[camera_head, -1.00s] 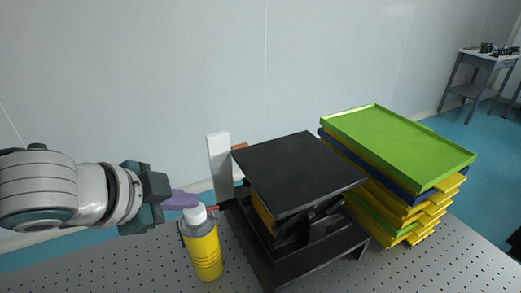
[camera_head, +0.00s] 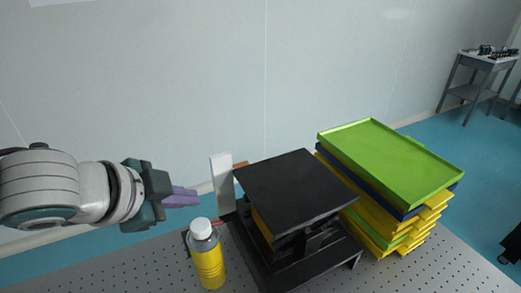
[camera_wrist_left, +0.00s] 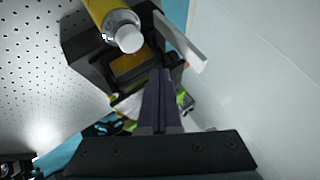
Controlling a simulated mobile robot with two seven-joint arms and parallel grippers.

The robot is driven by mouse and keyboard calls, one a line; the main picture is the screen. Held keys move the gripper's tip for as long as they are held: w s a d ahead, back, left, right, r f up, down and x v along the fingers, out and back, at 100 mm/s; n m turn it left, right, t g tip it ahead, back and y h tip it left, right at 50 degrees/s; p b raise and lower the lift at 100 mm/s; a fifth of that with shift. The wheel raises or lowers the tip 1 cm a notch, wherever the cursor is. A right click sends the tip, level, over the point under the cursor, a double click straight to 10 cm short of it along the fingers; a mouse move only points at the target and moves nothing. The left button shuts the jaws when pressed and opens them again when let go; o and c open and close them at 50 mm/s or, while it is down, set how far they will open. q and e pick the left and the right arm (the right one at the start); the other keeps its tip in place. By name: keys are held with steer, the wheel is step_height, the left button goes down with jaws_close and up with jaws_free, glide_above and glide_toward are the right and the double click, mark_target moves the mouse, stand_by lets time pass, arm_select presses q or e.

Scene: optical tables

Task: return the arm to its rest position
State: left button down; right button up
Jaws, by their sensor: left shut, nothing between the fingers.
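My left gripper (camera_head: 183,198) comes in from the left in the head view. Its purple-grey fingers are closed together with nothing between them, and they point right, above and just left of the yellow bottle. In the left wrist view the shut fingers (camera_wrist_left: 160,100) show in the middle. The yellow bottle with a white cap (camera_head: 207,255) stands upright on the perforated table (camera_head: 130,270), apart from the gripper. It also shows at the top of the left wrist view (camera_wrist_left: 112,20). A dark object at the right edge may be part of my right arm; no right gripper can be made out.
A black platform stand (camera_head: 295,188) stands right of the bottle, with a white upright plate (camera_head: 222,180) behind it. A stack of green, blue and yellow trays (camera_head: 390,160) stands farther right. A wall is behind. A small grey table (camera_head: 486,62) stands far back right.

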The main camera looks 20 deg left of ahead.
arm_select(q)
steer(key=s+d+r+n+g, duration=0.15)
steer(key=s+d+n, duration=0.25)
steer(key=s+d, duration=0.45)
steer(key=s+a+r+n+g+p, duration=0.2)
steer(key=s+r+n+g, duration=0.2)
steer(key=s, duration=0.7)
step_height(320, 180, up, 28)
steer(key=p, duration=2.8)
steer(key=shift+r+y+p, duration=0.25)
steer(key=shift+y+p, duration=0.05)
